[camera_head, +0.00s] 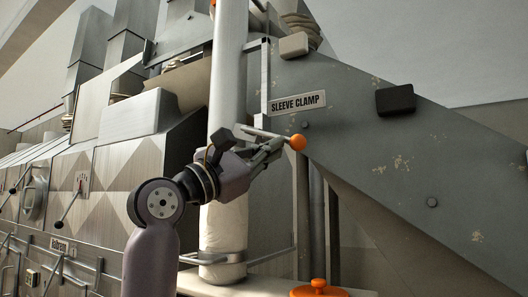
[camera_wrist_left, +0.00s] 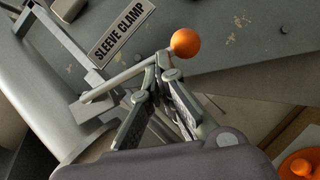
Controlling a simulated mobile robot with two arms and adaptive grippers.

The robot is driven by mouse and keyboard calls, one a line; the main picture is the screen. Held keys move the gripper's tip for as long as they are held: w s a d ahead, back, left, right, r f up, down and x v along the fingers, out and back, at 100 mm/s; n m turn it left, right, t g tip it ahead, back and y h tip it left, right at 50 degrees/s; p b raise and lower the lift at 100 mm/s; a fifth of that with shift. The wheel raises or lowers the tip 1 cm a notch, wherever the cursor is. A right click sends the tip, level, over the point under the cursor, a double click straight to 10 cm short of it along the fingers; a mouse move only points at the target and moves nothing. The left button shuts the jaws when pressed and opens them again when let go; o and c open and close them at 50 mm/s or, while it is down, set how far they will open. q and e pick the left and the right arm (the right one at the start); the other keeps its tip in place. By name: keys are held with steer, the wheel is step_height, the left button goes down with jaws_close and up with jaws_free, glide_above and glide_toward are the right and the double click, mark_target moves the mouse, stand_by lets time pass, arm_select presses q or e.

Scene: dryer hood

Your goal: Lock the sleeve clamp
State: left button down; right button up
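The sleeve clamp lever (camera_head: 270,134) is a thin grey bar with an orange ball at its right end, beside the "SLEEVE CLAMP" label (camera_head: 298,102). In the left wrist view the lever (camera_wrist_left: 120,81) slants up to the orange ball (camera_wrist_left: 186,42). My left gripper (camera_head: 275,146) is at the lever, just short of the ball. In the left wrist view its fingers (camera_wrist_left: 156,78) converge and look closed on the bar near the ball; the exact contact is partly hidden. My right gripper is not in view.
A pale vertical sleeve (camera_head: 225,225) stands behind my left arm, with a metal band (camera_head: 222,257) low on it. The sloping grey hood panel (camera_head: 400,165) carries a black block (camera_head: 395,99) and a beige block (camera_head: 294,45). An orange knobbed lid (camera_head: 319,290) lies below.

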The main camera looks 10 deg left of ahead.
arm_select(q)
steer(key=shift+d+r+p, duration=0.3)
steer(key=shift+d+r, duration=0.4)
steer(key=shift+r, duration=0.2)
stand_by(0.4)
